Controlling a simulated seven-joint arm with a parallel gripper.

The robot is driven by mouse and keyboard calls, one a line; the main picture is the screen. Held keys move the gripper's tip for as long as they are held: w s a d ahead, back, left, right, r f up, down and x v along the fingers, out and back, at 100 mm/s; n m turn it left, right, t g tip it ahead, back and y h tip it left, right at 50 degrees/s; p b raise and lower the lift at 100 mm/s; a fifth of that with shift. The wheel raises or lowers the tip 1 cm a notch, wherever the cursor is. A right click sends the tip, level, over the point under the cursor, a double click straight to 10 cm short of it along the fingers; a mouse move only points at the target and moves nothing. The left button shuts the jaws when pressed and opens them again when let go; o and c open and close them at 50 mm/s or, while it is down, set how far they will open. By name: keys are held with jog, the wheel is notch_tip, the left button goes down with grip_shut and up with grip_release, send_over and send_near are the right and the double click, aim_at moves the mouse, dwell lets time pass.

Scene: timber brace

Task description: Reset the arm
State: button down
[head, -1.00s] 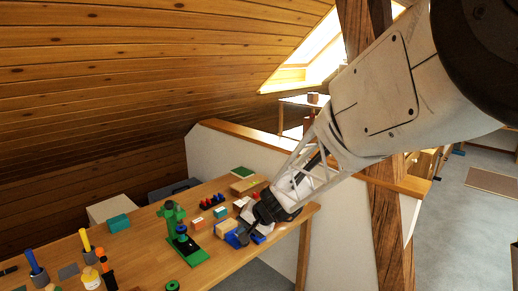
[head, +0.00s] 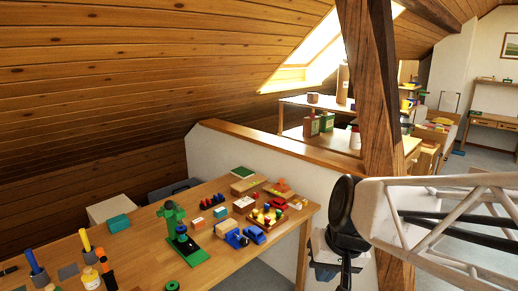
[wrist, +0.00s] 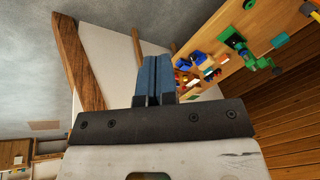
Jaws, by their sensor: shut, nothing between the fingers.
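My gripper (wrist: 152,80) shows in the wrist view with its two blue-grey fingers pressed together, shut and empty. In the head view my arm comes in from the right, and the gripper hangs off the right end of the wooden table (head: 130,262), apart from it, in front of the timber post. Its fingertips are hard to make out there. The table also shows in the wrist view (wrist: 215,30), tilted in the upper right.
A timber post (head: 381,120) stands close behind my arm. A low white wall (head: 255,160) with a wooden cap runs behind the table. On the table are a green stand (head: 172,218), a blue toy vehicle (head: 236,238), blocks and a cup with a blue marker (head: 38,275).

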jog(key=s+d+h, duration=0.2)
jog(key=s+d, duration=0.3)
jog(key=s, duration=0.3)
jog(key=shift+s+d+r+h, duration=0.15)
jog(key=shift+s+d+h, duration=0.15)
jog(key=shift+d+h, duration=0.1)
